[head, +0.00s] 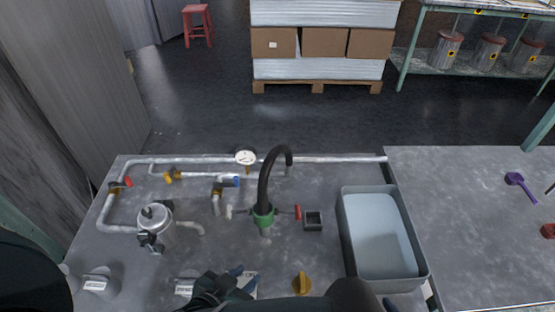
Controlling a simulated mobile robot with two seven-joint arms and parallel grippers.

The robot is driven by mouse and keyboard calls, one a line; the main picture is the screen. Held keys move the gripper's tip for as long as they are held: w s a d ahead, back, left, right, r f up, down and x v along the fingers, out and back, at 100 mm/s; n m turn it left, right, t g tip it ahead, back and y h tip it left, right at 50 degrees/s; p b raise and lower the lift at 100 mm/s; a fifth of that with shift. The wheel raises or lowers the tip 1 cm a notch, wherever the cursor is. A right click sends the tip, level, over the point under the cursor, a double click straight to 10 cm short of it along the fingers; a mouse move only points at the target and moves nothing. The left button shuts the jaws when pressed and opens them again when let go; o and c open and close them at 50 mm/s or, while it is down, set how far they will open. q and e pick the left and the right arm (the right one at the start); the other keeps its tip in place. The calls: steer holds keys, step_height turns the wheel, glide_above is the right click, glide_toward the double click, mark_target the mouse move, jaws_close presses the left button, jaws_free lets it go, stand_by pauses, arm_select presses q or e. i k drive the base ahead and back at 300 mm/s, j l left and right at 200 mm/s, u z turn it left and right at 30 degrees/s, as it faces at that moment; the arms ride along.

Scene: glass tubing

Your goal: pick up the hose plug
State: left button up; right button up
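I cannot tell for sure which piece is the hose plug. A black curved hose (265,178) stands upright on the bench with a green collar (263,215) near its foot. A yellow piece (302,284) stands at the front of the bench.
A grey bin (418,258) with a pale interior stands right of the hose. A small dark square holder (313,221) sits between them. White pipes (330,160) with a gauge (246,157) and a metal canister (155,222) fill the left and back. A purple tool (516,182) lies on the right table.

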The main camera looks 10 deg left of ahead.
mark_target(262, 207)
steer(key=k+j+z, duration=0.1)
steer(key=j+z, duration=0.25)
steer(key=k+j+z, duration=0.1)
steer(key=j+z, duration=0.15)
steer(key=z, duration=0.15)
